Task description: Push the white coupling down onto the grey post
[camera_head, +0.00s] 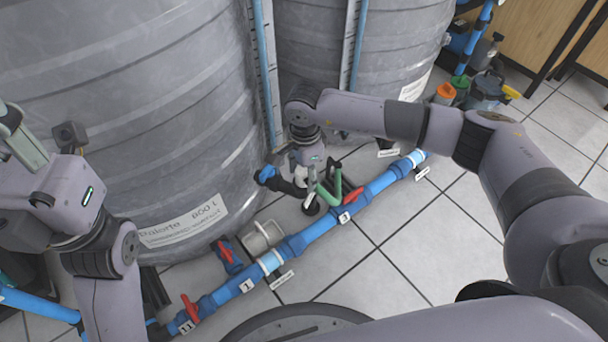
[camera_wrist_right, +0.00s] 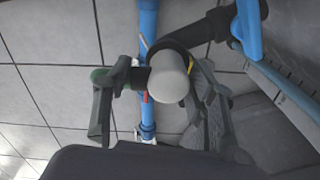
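My right gripper (camera_head: 316,188) points down over the blue pipe, beside the grey tank. The coupling is seen end-on. A dark fitting shows just behind it. The grey post cannot be made out; the coupling and fingers cover that spot, so I cannot tell how far the coupling sits on it. My left gripper (camera_head: 20,140) is at the left edge of the head view, away from the pipe, its fingers partly cut off.
A blue pipe (camera_head: 324,227) with red valve handles runs diagonally across the tiled floor. A black pipe with a blue end (camera_head: 267,173) is just left. A cream fitting (camera_head: 262,238) stands near the tank (camera_head: 130,90).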

